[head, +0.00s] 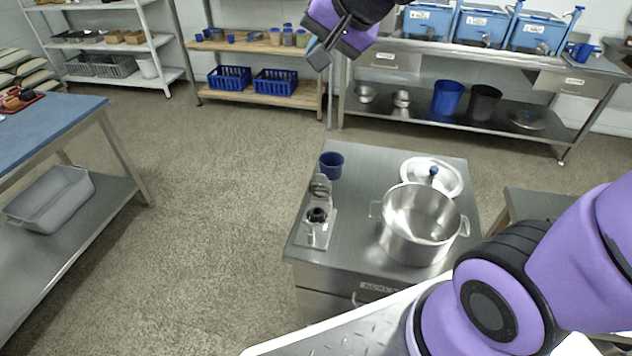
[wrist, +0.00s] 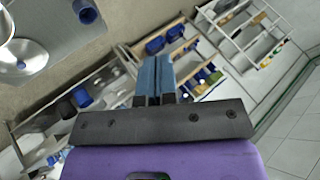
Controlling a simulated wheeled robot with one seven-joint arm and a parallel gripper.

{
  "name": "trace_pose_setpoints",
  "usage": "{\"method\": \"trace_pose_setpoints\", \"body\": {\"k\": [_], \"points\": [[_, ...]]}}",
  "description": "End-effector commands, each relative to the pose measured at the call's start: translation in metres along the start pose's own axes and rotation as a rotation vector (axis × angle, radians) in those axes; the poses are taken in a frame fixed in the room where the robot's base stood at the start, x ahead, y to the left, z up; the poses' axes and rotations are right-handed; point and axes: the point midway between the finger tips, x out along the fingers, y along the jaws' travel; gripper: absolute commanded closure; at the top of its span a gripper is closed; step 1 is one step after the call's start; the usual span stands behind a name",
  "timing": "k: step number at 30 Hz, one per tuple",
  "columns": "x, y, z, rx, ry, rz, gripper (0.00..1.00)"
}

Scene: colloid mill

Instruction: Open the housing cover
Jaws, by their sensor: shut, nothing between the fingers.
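A small steel device (head: 318,212) stands near the left edge of a steel-topped cabinet (head: 355,185) in the head view. It has a flat base, a dark round part and an upright piece at its back. I cannot tell for sure which part is the housing cover. My gripper (head: 319,58) is high at the top of the head view, apart from the device. In the wrist view my gripper (wrist: 155,78) has its blue-grey fingers together, with nothing between them. The device is not clearly visible in the wrist view.
A blue cup (head: 331,164) stands behind the device. A large steel pot (head: 420,222) and a lid with a blue knob (head: 432,176) are to its right. A blue-topped table (head: 45,125) is at the left. The floor between is clear.

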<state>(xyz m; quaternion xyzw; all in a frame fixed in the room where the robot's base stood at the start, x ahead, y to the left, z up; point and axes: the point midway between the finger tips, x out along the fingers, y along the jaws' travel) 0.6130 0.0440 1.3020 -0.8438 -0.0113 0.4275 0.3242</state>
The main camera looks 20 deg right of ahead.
Motion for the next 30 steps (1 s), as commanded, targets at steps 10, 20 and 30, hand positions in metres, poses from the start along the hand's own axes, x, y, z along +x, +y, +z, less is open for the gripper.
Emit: {"method": "trace_pose_setpoints", "body": {"k": [10, 20, 30], "points": [[0.115, -0.017, -0.019, 0.439, 0.132, 0.013, 1.0], [0.214, 0.021, 0.001, 0.824, 0.326, 0.207, 1.0], [0.28, 0.095, 0.07, 1.089, 0.598, 0.562, 1.0]]}}
